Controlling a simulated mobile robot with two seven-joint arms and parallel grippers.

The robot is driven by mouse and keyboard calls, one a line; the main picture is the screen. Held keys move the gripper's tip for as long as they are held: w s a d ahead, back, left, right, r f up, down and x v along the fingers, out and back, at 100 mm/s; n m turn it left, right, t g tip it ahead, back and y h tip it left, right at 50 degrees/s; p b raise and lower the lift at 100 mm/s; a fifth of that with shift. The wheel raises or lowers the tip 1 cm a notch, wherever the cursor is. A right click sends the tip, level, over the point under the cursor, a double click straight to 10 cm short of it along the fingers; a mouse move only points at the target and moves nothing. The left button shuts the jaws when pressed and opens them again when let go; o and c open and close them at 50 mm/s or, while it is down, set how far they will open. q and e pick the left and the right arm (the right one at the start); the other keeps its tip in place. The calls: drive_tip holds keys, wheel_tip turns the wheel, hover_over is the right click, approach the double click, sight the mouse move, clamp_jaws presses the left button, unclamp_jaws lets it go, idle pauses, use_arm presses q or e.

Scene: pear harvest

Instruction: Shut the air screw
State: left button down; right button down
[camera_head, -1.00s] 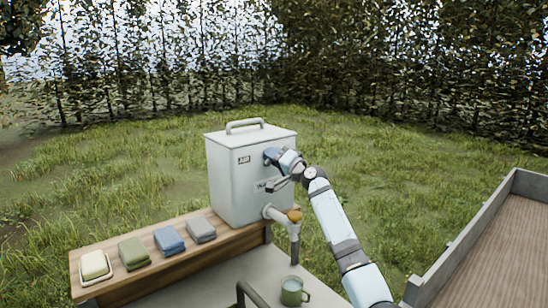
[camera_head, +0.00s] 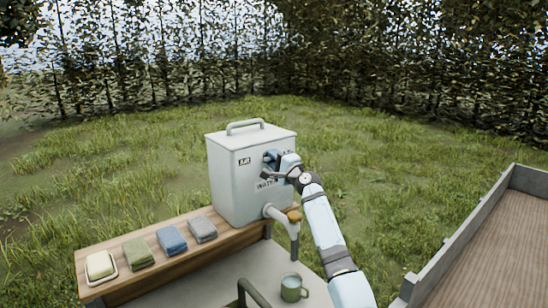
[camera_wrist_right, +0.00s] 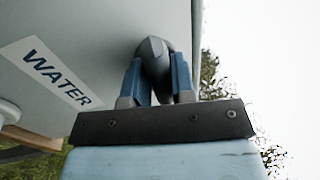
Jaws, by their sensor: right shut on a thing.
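The white water tank (camera_head: 235,192) stands on the wooden bench, with an AIR label (camera_head: 244,161) high on its front face. My right gripper (camera_head: 272,158) is at the tank's upper front, to the right of that label. In the right wrist view its two blue fingers (camera_wrist_right: 159,78) are shut on a dark grey knob (camera_wrist_right: 153,50), which appears to be the air screw. The gripper hides part of the knob, so how far it is turned cannot be told. My left gripper is not in view.
A tap with an orange-brown handle (camera_head: 294,215) sticks out below the WATER label (camera_head: 266,183). A green mug (camera_head: 291,289) stands under it. Folded cloths (camera_head: 171,240) and a soap dish (camera_head: 101,267) lie on the bench (camera_head: 122,249). A wooden-floored trailer (camera_head: 480,245) is at right.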

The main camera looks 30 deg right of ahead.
idle(0.4)
drive_tip(key=c, duration=1)
unclamp_jaws()
drive_tip(key=b+v, duration=0.2)
drive_tip(key=v, duration=1.1)
drive_tip(key=shift+s+f, duration=0.1)
drive_tip(key=shift+s, duration=0.3)
drive_tip(key=shift+d, duration=0.1)
